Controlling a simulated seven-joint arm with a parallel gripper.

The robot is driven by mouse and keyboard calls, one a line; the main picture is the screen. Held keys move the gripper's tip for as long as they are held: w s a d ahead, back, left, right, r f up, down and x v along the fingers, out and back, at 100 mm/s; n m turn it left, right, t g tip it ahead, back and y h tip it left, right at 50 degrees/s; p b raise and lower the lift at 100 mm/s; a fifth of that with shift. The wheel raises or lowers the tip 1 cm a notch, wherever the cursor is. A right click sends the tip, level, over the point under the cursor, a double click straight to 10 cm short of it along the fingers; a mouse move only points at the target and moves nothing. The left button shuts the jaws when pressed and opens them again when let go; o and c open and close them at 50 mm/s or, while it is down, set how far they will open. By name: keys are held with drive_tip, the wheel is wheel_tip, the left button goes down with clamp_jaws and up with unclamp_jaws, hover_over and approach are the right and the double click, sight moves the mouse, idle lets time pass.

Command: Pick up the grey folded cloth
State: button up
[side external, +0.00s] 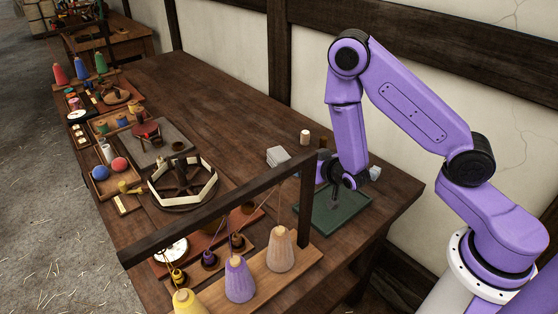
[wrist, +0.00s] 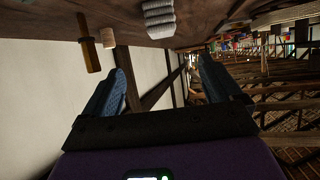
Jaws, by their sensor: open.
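The grey folded cloth (side external: 277,155) lies on the wooden table, left of my arm in the side view. In the wrist view the cloth (wrist: 158,18) shows as a pale, ribbed stack at the top, beyond my fingertips and apart from them. My gripper (wrist: 160,66) is open, with its two blue-grey fingers spread and nothing between them. In the side view my wrist hangs above a dark green mat, to the right of the cloth; the fingertips are hard to make out there.
A small pale wooden cylinder (side external: 305,137) stands near the cloth. The green mat (side external: 325,222) lies below my wrist. A dark wooden frame (side external: 225,215) rises over several thread cones in front. A round reel (side external: 183,184) stands to the left.

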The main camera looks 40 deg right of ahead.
approach(280, 154)
drive_tip(key=x, duration=0.5)
drive_tip(key=shift+s+d+f, duration=0.1)
drive_tip(key=shift+d+f, duration=0.1)
drive_tip(key=shift+r+x, duration=0.2)
drive_tip(key=shift+x, duration=2.6)
drive_tip(key=shift+a, duration=0.2)
drive_tip(key=c, duration=1.1)
